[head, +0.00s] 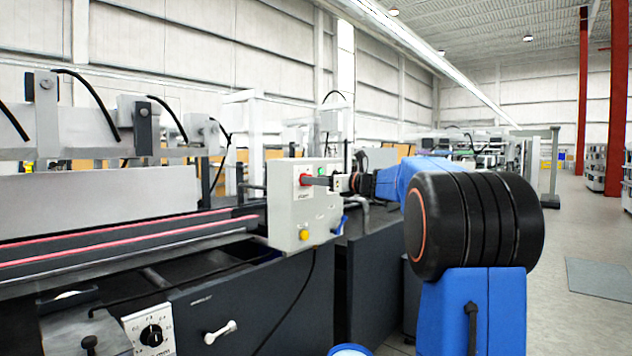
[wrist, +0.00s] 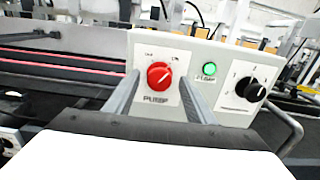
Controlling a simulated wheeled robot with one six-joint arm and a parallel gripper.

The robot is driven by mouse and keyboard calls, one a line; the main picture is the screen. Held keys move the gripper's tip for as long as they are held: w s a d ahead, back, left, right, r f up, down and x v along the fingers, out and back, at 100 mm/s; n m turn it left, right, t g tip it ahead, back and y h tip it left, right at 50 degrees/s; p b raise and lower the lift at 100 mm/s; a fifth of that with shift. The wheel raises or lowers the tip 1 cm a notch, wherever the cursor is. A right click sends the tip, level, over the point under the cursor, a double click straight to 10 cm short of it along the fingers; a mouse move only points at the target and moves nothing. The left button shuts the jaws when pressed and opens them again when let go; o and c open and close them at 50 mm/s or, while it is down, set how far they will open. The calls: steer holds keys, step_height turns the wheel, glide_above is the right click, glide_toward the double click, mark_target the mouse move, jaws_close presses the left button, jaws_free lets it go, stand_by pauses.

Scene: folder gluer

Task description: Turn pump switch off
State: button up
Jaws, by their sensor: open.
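The pump switch (wrist: 159,75) is a red round knob on a white plate marked PUMP, with small labels above it on the left and right. A pale mark shows on the knob, too small to read its direction surely. It sits on the face of a light grey control box (head: 290,215). My gripper (wrist: 159,83) is open, with one finger on each side of the knob in the wrist view. I cannot tell whether the fingers touch it. In the head view my gripper (head: 318,181) is at the box's upper face, hiding part of the knob.
A green PUMP light (wrist: 209,69) and a black dial (wrist: 255,90) are right of the knob. A yellow button (head: 304,235) is low on the box. A bent metal bar (wrist: 291,130) stands to the right.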

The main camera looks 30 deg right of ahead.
steer(key=shift+w+a, duration=0.1)
steer(key=shift+w, duration=0.25)
steer(key=c, duration=1)
steer(key=shift+n, duration=0.4)
steer(key=n, duration=1.3)
steer(key=shift+s+a+f, duration=0.1)
steer(key=shift+a+f, duration=0.1)
